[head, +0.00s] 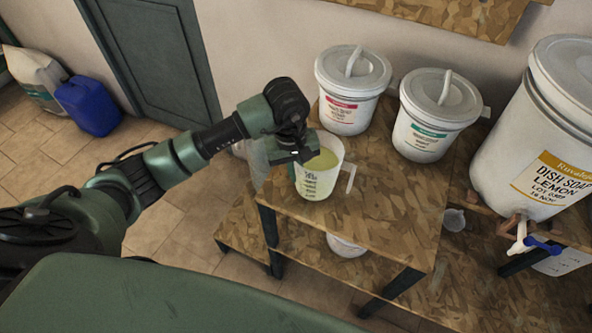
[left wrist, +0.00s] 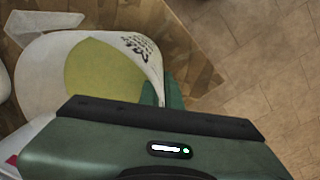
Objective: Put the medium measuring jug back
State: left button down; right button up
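A whitish measuring jug (head: 318,184) with yellow-green liquid and dark print is at the left corner of the wooden table, its handle pointing right. I take it for the medium jug; whether its base touches the table is unclear. My left gripper (head: 304,159) is at its left rim. In the left wrist view the jug (left wrist: 45,75) fills the upper left. The fingers of the left gripper (left wrist: 160,93) look close together with the jug's wall between them, so it seems shut on the jug; the gripper body hides part of this. My right gripper is not in view.
Two lidded white buckets, red-labelled (head: 345,110) and green-labelled (head: 423,140), stand at the table's back. A big dish soap drum (head: 510,165) with a tap is at right. The wooden tabletop (head: 385,215) in front is clear.

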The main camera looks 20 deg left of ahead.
pick_arm(q)
jog(key=shift+w+f, duration=0.1)
jog(key=c, duration=2)
grip_release()
jog(key=shift+f, duration=0.15)
jog(key=o, duration=0.4)
jog(key=shift+r, duration=0.4)
jog(key=r+b, duration=0.1)
jog(key=r, duration=0.2)
jog(key=r+b, duration=0.1)
jog(key=r, duration=0.3)
jog(key=r+b, duration=0.1)
jog(key=r, duration=0.3)
jog(key=shift+s+a+r, duration=0.25)
jog(key=shift+s+a, duration=0.1)
jog(key=shift+s, duration=0.05)
